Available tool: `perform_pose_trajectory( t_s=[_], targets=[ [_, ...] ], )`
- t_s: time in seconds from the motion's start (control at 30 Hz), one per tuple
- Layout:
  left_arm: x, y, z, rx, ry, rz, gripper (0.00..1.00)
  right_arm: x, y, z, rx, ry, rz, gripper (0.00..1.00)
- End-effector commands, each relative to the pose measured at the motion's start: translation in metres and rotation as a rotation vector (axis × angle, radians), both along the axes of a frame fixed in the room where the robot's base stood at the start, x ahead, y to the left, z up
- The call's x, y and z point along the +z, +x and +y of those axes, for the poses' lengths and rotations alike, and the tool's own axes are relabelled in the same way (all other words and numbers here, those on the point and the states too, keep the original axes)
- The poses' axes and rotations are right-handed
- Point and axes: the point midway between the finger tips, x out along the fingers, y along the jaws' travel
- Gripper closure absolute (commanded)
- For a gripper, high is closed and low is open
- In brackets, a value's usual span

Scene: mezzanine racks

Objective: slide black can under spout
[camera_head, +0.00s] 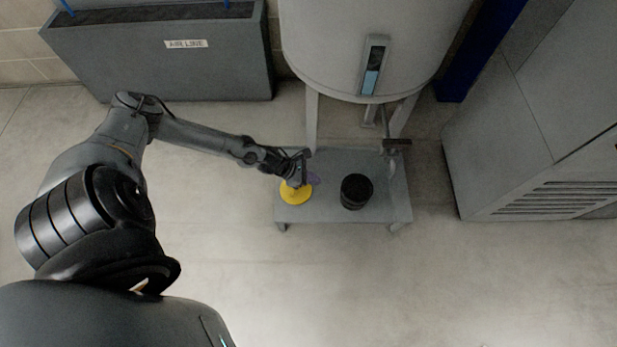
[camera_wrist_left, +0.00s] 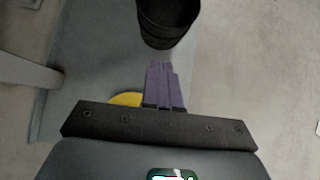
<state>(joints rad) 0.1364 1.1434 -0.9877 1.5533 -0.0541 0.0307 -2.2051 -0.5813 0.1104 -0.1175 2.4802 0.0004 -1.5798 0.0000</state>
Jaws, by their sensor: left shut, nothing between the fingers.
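The black can (camera_head: 356,192) stands upright on a low grey table, right of my left gripper; it also shows at the top of the left wrist view (camera_wrist_left: 168,24). The spout (camera_head: 396,145) is a dark fitting at the tank's lower right, behind and to the right of the can. The can is not under it. My left gripper (camera_head: 314,178) has purple fingers, pressed together and empty in the left wrist view (camera_wrist_left: 161,70). They point at the can with a gap between. My right gripper is not in view.
The grey table (camera_head: 330,213) also bears a yellow disc (camera_head: 295,194), partly hidden by my left gripper. The big pale tank (camera_head: 330,60) stands on legs behind the table. A grey cabinet (camera_head: 510,140) stands to the right. The tabletop between can and spout looks clear.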

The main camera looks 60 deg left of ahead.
Motion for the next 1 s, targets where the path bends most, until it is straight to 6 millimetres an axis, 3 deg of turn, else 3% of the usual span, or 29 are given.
perform_pose_trajectory(
  t_s=[0.03, 0.37, 0.6, 1.0],
  targets=[
    [-0.013, 0.005, -0.003, 0.001, 0.001, 0.001, 1.00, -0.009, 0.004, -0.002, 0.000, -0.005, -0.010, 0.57],
    [-0.055, 0.042, -0.025, 0.001, 0.001, 0.001, 1.00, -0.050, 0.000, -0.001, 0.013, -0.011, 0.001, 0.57],
    [-0.052, 0.067, -0.040, 0.001, 0.001, 0.000, 1.00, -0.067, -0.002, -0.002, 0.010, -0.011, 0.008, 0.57],
    [-0.049, 0.075, -0.045, 0.000, 0.002, 0.003, 1.00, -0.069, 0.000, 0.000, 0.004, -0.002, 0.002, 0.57]
  ],
)
